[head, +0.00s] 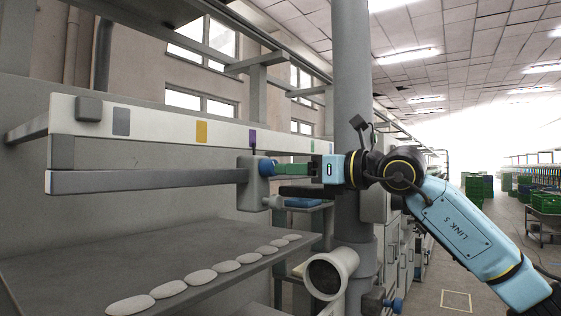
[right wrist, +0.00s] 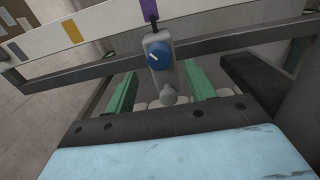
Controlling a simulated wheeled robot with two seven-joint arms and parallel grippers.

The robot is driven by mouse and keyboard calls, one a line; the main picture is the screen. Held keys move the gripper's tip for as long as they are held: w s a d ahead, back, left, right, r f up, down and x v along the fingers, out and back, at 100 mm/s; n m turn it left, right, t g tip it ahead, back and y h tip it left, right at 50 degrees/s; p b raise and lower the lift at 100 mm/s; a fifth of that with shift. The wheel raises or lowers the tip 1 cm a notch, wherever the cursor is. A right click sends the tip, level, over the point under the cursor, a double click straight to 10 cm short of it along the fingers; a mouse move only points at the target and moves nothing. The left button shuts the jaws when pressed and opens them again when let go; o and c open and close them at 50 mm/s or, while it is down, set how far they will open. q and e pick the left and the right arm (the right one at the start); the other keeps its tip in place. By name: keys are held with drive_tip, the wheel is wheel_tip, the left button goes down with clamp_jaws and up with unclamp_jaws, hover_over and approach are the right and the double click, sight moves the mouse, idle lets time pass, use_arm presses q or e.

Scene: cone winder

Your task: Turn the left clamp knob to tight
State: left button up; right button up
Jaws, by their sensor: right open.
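A blue clamp knob (head: 266,168) sits on a grey clamp block (head: 250,186) on the long rail. In the right wrist view the blue knob (right wrist: 158,55) carries a short white slanted mark. My right gripper (head: 283,171) has green fingers pointing left at the knob. In the right wrist view its fingers (right wrist: 159,70) are apart, with the knob seen between and just past their tips; nothing is gripped. Whether the tips touch the knob cannot be told. My left gripper is not in view.
The rail (head: 150,181) runs under a white strip with grey, yellow, purple and green patches. A round-ended grey lever (right wrist: 168,95) hangs below the knob. A shelf (head: 110,262) holds several pale flat discs. A grey column (head: 353,100) stands behind my gripper. Another blue knob (head: 396,305) is lower right.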

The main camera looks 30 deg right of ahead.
sight(270, 168)
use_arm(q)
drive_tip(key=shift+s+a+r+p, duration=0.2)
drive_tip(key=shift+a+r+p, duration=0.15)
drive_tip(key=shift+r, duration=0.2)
use_arm(e)
drive_tip(key=x, duration=0.4)
drive_tip(key=shift+a, duration=0.1)
drive_tip(key=shift+c, duration=0.2)
drive_tip(key=c, duration=0.9)
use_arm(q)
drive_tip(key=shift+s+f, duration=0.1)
use_arm(e)
drive_tip(key=shift+n, duration=0.4)
drive_tip(key=o, duration=0.9)
drive_tip(key=shift+o, duration=0.2)
